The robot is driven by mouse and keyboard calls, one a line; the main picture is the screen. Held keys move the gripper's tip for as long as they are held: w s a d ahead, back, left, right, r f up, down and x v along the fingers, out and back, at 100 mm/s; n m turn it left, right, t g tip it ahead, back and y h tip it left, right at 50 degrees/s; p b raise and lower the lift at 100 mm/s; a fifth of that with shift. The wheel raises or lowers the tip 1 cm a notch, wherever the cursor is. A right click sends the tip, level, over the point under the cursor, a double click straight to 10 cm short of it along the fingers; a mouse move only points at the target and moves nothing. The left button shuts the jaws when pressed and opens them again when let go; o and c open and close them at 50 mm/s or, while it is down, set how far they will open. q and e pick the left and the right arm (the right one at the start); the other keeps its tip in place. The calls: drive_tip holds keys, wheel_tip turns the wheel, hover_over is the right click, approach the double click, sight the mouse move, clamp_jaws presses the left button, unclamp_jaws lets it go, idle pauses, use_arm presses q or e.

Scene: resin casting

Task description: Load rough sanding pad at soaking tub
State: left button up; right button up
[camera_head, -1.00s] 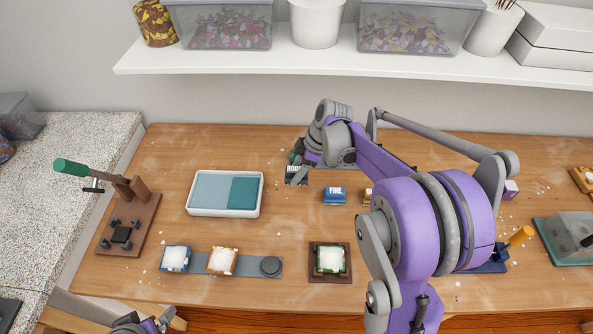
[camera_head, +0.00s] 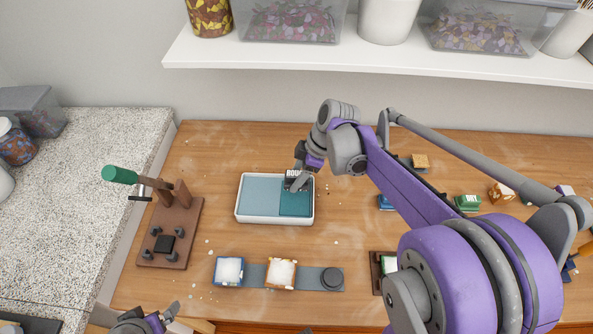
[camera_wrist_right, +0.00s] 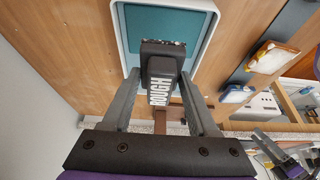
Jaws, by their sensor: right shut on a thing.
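The rough sanding pad (camera_head: 293,181) is a dark block lettered "ROUGH". My right gripper (camera_head: 299,180) is shut on it and holds it over the right end of the soaking tub (camera_head: 238,212). The pad also shows between the two fingers in the right wrist view (camera_wrist_right: 161,75). The tub is a white tray with pale blue on the left and a darker teal section (camera_head: 296,205) on the right. Whether the pad touches the teal section cannot be told. My left gripper (camera_head: 146,320) shows only partly at the bottom left edge.
A green-handled press (camera_head: 172,225) stands left of the tub. A grey strip (camera_head: 308,277) with white-filled molds lies in front. A blue pad (camera_head: 385,202) and a green pad (camera_head: 467,202) are to the right. A shelf (camera_head: 300,60) hangs behind.

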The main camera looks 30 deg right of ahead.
sight(290, 197)
drive_tip(key=shift+w+a, duration=0.1)
drive_tip(key=shift+a, duration=0.2)
drive_tip(key=shift+d+f+b, duration=0.1)
drive_tip(key=shift+f+b, duration=0.45)
drive_tip(key=shift+f, duration=0.2)
drive_tip(key=shift+f+b, duration=1.6)
drive_tip(key=shift+f, duration=0.65)
drive_tip(key=shift+f+b, duration=0.3)
drive_tip(key=shift+f, duration=0.25)
drive_tip(key=shift+r, duration=0.1)
drive_tip(key=shift+r+p, duration=2.55)
drive_tip(key=shift+r, duration=0.9)
drive_tip(key=shift+s+f, duration=0.1)
drive_tip(key=shift+s, duration=0.1)
